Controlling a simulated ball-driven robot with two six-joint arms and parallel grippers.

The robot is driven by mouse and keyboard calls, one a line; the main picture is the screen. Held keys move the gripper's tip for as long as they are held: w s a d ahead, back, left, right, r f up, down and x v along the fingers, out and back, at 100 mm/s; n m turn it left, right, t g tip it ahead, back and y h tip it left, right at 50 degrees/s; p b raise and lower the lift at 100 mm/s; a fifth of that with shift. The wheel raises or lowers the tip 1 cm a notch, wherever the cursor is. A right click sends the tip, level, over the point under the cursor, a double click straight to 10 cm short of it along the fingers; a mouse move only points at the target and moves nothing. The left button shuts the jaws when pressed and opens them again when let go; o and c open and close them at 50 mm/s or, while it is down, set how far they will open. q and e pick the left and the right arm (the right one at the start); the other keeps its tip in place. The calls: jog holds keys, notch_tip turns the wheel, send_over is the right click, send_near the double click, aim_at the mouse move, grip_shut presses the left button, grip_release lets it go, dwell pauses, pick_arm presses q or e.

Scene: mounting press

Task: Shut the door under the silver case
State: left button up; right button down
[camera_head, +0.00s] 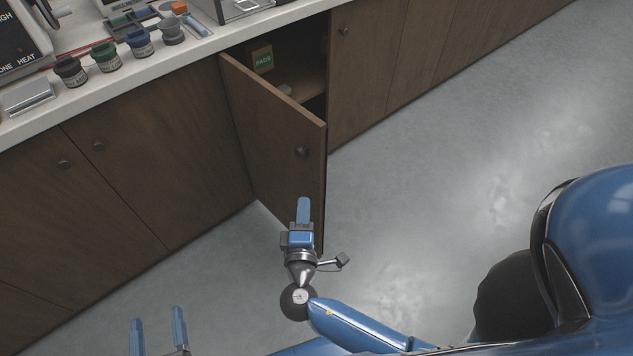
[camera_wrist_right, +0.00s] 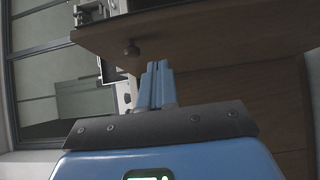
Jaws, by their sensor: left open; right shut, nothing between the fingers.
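The brown wooden door (camera_head: 275,140) stands open, swung out from the cabinet under the counter, with a dark round knob (camera_head: 301,151) near its free edge. The silver case (camera_head: 243,8) sits on the counter above, cut off by the top of the picture. My right gripper (camera_head: 303,205) is shut and empty, in front of the lower part of the door; I cannot tell whether it touches. In the right wrist view its fingers (camera_wrist_right: 157,85) point toward the door (camera_wrist_right: 210,35) and its knob (camera_wrist_right: 131,50). My left gripper (camera_head: 155,330) is open and empty at the bottom left.
Inside the cabinet are a shelf (camera_head: 308,85) and a small box with a green label (camera_head: 262,59). Several jars, including a green-lidded one (camera_head: 105,56), stand on the counter (camera_head: 110,90). Closed cabinet doors (camera_head: 150,150) flank the opening. The grey floor (camera_head: 480,170) at right is clear.

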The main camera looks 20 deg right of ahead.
aim_at(317, 169)
jog(key=w+d, duration=0.1)
jog(key=w, duration=0.1)
jog(key=w+d, duration=0.3)
jog(key=w, duration=0.1)
jog(key=shift+d+b, duration=0.2)
jog(key=shift+b, duration=0.1)
jog(key=shift+w+d, duration=0.2)
jog(key=shift+d, duration=0.3)
jog(key=shift+d, duration=0.1)
